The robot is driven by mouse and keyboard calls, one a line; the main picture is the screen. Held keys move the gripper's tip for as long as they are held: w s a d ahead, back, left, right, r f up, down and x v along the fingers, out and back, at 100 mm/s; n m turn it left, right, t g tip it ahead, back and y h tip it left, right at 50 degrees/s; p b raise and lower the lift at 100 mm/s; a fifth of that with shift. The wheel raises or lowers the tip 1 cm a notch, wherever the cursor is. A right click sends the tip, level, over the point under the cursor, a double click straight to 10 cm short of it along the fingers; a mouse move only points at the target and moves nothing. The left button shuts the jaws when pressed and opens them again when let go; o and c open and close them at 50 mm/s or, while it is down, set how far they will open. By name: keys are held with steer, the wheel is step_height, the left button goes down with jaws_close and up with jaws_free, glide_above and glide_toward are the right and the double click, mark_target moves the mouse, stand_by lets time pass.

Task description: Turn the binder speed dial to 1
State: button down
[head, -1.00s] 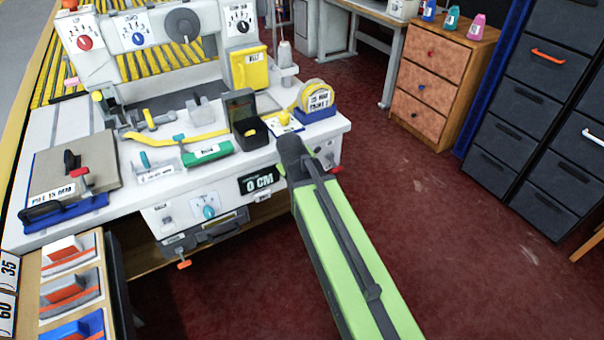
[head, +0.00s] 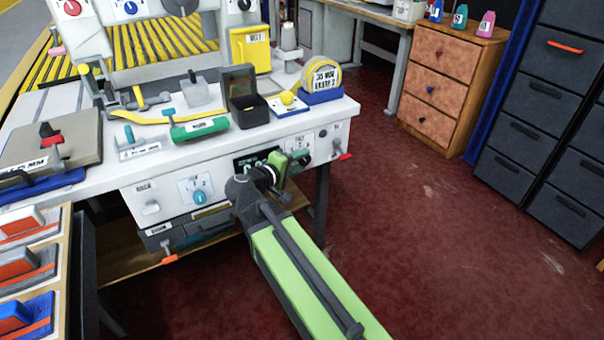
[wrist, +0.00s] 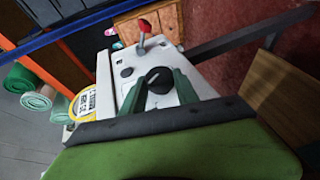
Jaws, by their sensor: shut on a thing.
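In the wrist view a round black dial (wrist: 158,80) stands out from a white front panel. My gripper (wrist: 160,90) has its two green fingers on either side of the dial and is shut on it. The dial's setting and any numbers around it cannot be read. In the head view my gripper (head: 277,168) is at the right part of the binder's front panel (head: 232,187), just below a white plate (head: 299,142) with small print; the gripper hides the dial there.
A teal knob (head: 199,197) sits left of my gripper on the same front. A red-tipped lever (head: 343,156) sticks out at the right end, also in the wrist view (wrist: 144,27). A tape dispenser (head: 321,80) stands on the worktop. The red floor at right is clear.

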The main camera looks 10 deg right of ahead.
steer(key=f+t+h+b, duration=0.1)
steer(key=h+b, duration=0.1)
steer(key=b, duration=0.2)
steer(key=shift+n, duration=0.4)
steer(key=shift+d+r+t+b, duration=0.1)
steer(key=shift+t+b, duration=0.2)
steer(key=shift+b, duration=0.2)
steer(key=shift+r+h, duration=0.15)
steer(key=shift+h, duration=0.15)
steer(key=c, duration=0.9)
jaws_free()
steer(key=v, duration=1.7)
steer(key=shift+s, duration=0.25)
